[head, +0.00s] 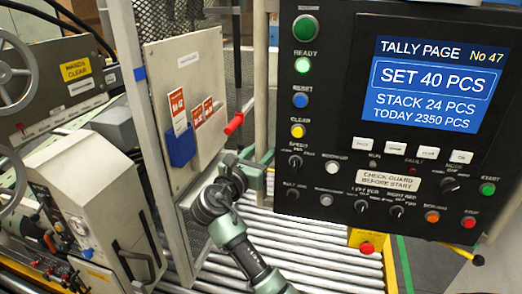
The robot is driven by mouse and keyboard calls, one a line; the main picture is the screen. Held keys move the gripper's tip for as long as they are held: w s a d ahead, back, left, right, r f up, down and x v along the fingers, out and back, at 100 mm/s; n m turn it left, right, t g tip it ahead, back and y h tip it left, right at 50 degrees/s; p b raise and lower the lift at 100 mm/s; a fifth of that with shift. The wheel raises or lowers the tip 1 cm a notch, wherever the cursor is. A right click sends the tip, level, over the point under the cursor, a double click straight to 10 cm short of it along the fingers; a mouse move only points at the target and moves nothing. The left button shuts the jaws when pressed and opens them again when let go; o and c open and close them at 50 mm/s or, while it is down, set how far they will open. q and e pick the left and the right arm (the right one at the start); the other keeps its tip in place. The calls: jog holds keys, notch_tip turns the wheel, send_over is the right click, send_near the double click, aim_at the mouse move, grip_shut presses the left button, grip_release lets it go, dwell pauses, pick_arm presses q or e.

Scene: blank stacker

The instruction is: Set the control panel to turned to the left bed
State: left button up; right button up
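The control panel (335,110) is a dark box with a lit blue screen at the right of the head view. Its lower part carries small black selector knobs. One knob (361,206) sits under a label that seems to read LEFT BED, and another (397,211) sits to its right under a similar label. Their pointer directions are too small to tell. My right gripper (258,168) is at the end of the grey-green arm rising from the bottom, just left of the panel's lower left edge. Its fingers are small and unclear, and no held object shows. My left gripper is not in view.
A roller conveyor (300,240) runs below the panel. A red lever handle (234,123) sticks out near a beige board (190,80) with a blue holder. A yellow box with a red button (366,247) is under the panel. A grey machine (95,190) stands left.

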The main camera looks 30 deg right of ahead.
grip_shut()
dwell(1.5)
